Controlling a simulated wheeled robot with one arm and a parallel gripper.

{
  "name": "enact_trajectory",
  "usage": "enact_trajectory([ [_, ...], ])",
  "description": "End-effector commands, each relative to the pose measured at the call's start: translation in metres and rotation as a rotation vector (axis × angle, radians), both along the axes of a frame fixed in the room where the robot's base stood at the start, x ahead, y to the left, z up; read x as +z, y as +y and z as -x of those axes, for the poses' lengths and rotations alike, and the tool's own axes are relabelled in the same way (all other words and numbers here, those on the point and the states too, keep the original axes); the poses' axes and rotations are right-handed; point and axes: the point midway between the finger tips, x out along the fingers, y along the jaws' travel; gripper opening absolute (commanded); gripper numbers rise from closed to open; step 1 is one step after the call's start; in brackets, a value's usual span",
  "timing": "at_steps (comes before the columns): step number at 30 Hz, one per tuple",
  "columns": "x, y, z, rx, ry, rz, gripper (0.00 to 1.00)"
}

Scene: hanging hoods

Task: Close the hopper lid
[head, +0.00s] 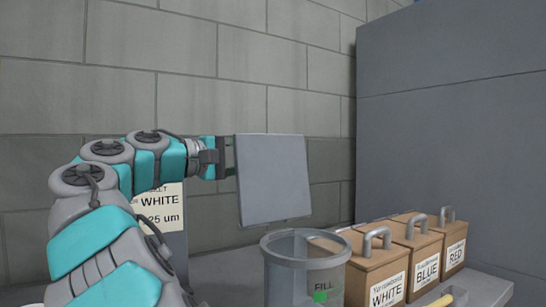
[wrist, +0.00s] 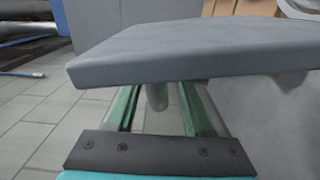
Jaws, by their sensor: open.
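A flat grey square panel, apparently the hopper lid (head: 272,178), stands raised and slightly tilted against the wall in the head view. In the wrist view the lid (wrist: 190,48) spans the top as a thick slab. My gripper (head: 228,157) is at the panel's left side, its tips partly hidden by it. In the wrist view my gripper (wrist: 160,105) is open, with green fingers apart. A rounded grey post (wrist: 157,95) shows between the fingers, below the slab; I cannot tell if they touch it. The hopper body and hinge are not clearly visible.
A clear open-topped bucket marked FILL (head: 300,275) stands below the panel. Handled brown boxes marked WHITE (head: 385,290), BLUE (head: 426,268) and RED (head: 455,254) stand at right. A sign reading WHITE (head: 163,205) is behind my arm. A tall grey wall (head: 450,130) bounds the right.

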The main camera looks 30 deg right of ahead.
Motion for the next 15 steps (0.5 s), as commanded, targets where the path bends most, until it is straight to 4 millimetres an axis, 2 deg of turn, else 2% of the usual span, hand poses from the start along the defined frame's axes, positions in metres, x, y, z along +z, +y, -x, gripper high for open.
enact_trajectory([
  [9,0.0002,-0.0031,-0.0029,0.000,0.000,0.000,0.52],
  [15,0.0002,-0.0031,-0.0027,0.000,-0.001,0.000,0.29],
])
